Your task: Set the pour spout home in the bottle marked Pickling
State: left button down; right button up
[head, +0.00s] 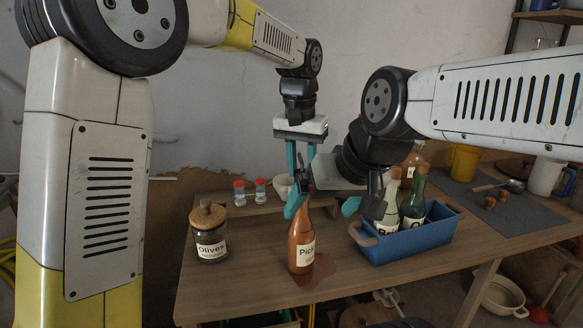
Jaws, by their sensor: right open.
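A brown glass bottle (301,246) stands upright on the table; its label shows "Pick", the rest turned out of sight. A small dark piece that looks like the pour spout (306,178) is just above the bottle's neck. My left gripper (301,180) points straight down over the bottle, its teal fingers on either side of that piece, and appears shut on it. Whether the spout touches the mouth is hidden by the fingers. My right gripper (322,206) comes in from the right and is open, its fingertips spread at the height of the bottle's neck.
A blue crate (412,245) with other labelled bottles stands right of the bottle. A jar marked "Olives" (209,233) with a wooden lid stands left. Two red-capped shakers (250,191) and a white bowl (283,185) are behind. The table's front edge is close to the bottle.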

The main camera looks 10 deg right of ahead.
pick_arm(q)
jog(key=shift+f, duration=1.5)
dwell(1.2)
jog(key=c, duration=1)
grip_release()
jog(key=shift+o, duration=0.2)
jog(key=shift+r, duration=0.1)
jog(key=shift+s+a+r, duration=0.1)
jog(key=shift+s+r, duration=0.05)
jog(key=shift+r, duration=1.35)
jog(key=shift+s+a+r, duration=0.1)
jog(key=shift+s+r, duration=0.05)
jog(key=shift+r, duration=1.3)
